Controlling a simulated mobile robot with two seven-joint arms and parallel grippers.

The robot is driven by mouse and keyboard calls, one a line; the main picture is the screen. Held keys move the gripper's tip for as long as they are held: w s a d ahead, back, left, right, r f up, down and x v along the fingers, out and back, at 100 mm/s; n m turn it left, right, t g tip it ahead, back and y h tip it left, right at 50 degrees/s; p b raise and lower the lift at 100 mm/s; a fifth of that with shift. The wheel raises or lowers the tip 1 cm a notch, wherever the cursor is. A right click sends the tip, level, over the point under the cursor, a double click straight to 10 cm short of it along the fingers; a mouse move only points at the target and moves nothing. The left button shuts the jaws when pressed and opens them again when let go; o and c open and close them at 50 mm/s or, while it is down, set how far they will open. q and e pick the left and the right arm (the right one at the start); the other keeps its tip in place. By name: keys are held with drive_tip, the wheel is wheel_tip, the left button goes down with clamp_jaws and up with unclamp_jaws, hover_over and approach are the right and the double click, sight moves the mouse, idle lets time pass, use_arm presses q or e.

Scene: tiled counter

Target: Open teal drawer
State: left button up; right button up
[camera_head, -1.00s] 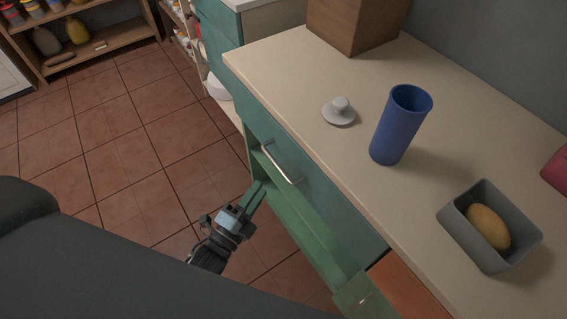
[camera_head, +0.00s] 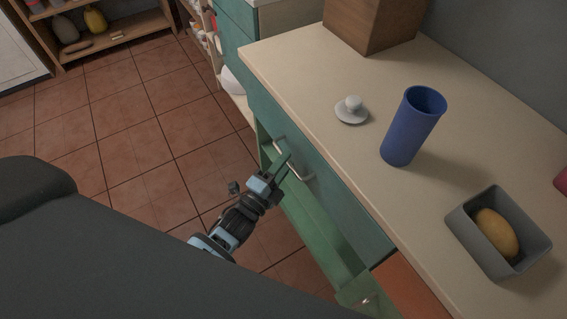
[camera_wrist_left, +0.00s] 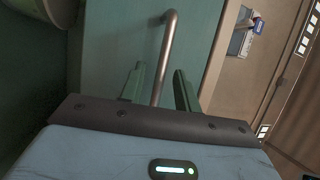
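The teal drawer (camera_head: 345,215) is in the front of the counter, below its pale top, and looks closed. Its silver bar handle (camera_head: 305,176) sticks out from the front. My left gripper (camera_head: 287,168) is at the handle in the head view. In the left wrist view its two green fingers (camera_wrist_left: 158,88) are spread, one on each side of the handle bar (camera_wrist_left: 168,45), with visible gaps. The teal face (camera_wrist_left: 110,45) lies behind them. My right gripper is not in view.
A green lower part (camera_head: 315,230) of the cabinet lies below the drawer. On the counter (camera_head: 300,70) are a white knobbed lid (camera_head: 351,110), a blue cup (camera_head: 412,125), a grey bin (camera_head: 470,245) holding a yellow item (camera_head: 497,232), and a wooden block (camera_head: 375,25). Tiled floor (camera_head: 120,130) is clear at left.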

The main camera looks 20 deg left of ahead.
use_arm(q)
clamp_jaws()
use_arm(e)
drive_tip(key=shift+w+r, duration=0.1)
